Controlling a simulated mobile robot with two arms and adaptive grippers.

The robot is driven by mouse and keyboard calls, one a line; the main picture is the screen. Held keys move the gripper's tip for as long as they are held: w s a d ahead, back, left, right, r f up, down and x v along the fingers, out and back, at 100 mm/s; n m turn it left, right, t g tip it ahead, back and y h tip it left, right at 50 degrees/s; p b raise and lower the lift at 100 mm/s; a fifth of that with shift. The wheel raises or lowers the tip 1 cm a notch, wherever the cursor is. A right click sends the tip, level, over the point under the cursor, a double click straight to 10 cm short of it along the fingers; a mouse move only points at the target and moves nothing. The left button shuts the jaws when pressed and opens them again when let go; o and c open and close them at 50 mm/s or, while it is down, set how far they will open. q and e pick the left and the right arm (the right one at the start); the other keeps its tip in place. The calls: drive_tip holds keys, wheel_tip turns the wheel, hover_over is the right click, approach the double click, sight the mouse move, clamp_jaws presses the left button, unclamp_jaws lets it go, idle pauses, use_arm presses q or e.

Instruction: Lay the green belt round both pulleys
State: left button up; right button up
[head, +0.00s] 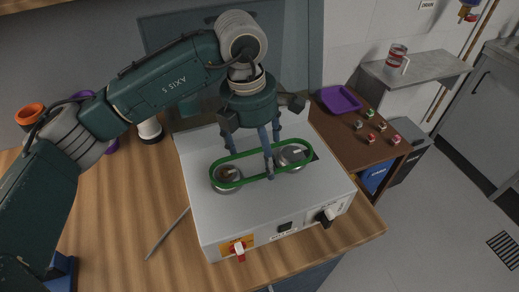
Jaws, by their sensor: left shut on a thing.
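The green belt (259,153) is a long oval loop above the top of a white machine box (204,200). From this view it surrounds the left pulley (226,179) and the right pulley (291,155), both round and metallic. I cannot tell whether it rests in their grooves or hangs just above them. My left gripper (269,160) points down between the pulleys, its blue-grey fingers shut on the belt. A finger covers part of the belt's near side. My right gripper does not show.
A thin rod (167,234) lies on the wooden table (120,210) to the left. A purple tray (339,99) and several small coloured pieces sit on the right. The table's left part is mostly clear.

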use_arm(q)
drive_tip(key=shift+f+b, duration=0.8)
drive_tip(key=shift+f, duration=0.1)
drive_tip(key=o, duration=1.2)
drive_tip(key=shift+r, duration=0.15)
drive_tip(key=r, duration=0.4)
drive_tip(key=a+r, duration=0.1)
drive_tip(key=r, duration=0.6)
drive_tip(key=shift+s+a+r, duration=0.2)
drive_tip(key=shift+s+r, duration=0.05)
drive_tip(key=shift+r, duration=0.1)
